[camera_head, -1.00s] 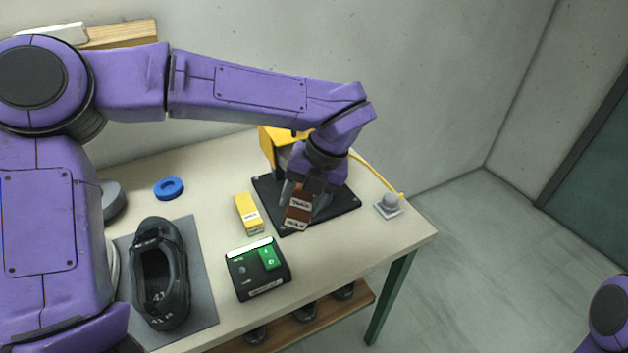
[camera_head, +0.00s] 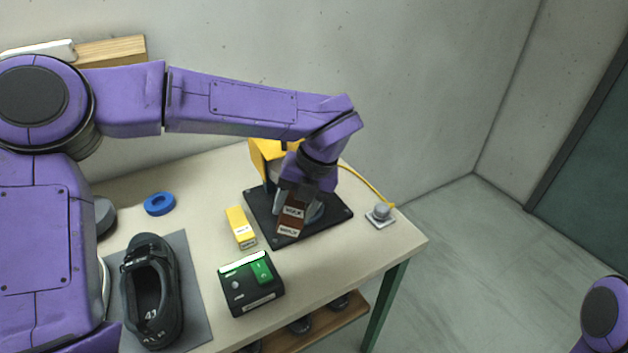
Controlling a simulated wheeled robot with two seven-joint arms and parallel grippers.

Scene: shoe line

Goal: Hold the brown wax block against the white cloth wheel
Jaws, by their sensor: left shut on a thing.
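My left gripper (camera_head: 296,198) is shut on the brown wax block (camera_head: 289,222), which carries white labels and hangs tilted over the black base plate (camera_head: 331,219). The white cloth wheel (camera_head: 318,213) is mostly hidden behind the gripper and the block; only a pale edge shows. I cannot tell whether the block touches the wheel. The yellow machine housing (camera_head: 263,160) stands behind the gripper. My right gripper is out of view; only a purple part of that arm shows at the lower right.
A grey button (camera_head: 381,214) sits at the table's right corner.

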